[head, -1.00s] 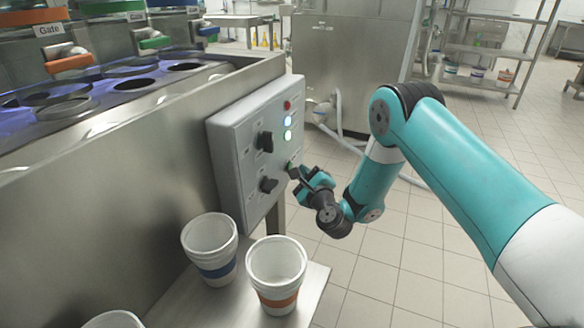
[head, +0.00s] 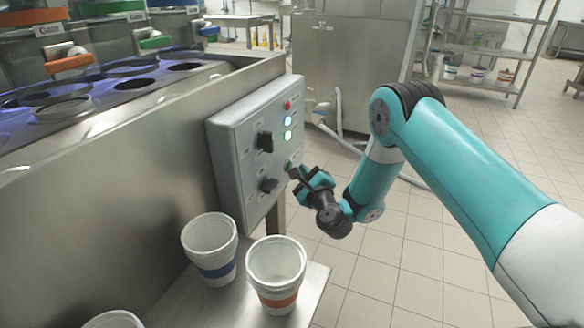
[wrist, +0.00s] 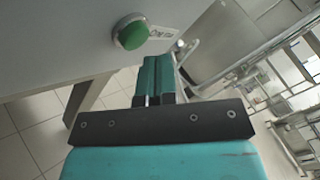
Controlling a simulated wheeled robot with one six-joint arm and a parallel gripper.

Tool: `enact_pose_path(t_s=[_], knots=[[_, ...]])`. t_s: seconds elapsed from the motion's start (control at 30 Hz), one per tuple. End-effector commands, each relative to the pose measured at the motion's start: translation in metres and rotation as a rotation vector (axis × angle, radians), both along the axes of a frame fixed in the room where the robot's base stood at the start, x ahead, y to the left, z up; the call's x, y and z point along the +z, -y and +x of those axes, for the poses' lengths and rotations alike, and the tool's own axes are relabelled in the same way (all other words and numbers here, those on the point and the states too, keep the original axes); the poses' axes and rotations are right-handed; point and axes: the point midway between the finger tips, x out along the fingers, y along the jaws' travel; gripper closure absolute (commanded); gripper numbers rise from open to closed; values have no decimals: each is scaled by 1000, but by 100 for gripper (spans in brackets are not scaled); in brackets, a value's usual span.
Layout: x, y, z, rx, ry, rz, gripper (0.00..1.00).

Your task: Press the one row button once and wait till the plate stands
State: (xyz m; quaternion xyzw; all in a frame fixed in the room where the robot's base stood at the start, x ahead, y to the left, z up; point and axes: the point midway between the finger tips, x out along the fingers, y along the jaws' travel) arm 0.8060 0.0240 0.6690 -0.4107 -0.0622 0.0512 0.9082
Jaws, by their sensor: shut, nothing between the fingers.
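The grey control box (head: 228,160) is fixed to the side of the steel machine. A round green button (wrist: 131,32) sticks out of its face in the wrist view, beside a partly hidden label; in the head view it is small, close to my fingertips. My gripper (head: 297,174) is shut and empty, just off the lower right part of the panel. In the wrist view its closed fingers (wrist: 157,68) sit below and right of the button, apparently apart from it. The machine's plate (head: 110,88) with round openings shows at upper left; I cannot tell whether it is moving.
The box also carries two black knobs (head: 265,141), a red part (head: 288,104) and lit blue-white and green lamps (head: 288,121). Cups with a blue band (head: 210,240) and an orange band (head: 277,262) stand on a shelf below. Open tiled floor lies right.

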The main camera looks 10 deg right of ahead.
Motion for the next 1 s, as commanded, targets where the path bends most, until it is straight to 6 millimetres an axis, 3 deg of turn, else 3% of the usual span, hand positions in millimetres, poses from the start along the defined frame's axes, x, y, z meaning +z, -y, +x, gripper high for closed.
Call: enact_pose_path(t_s=[1.0], knots=[[3, -5, 4, 1, -1, 1, 100]])
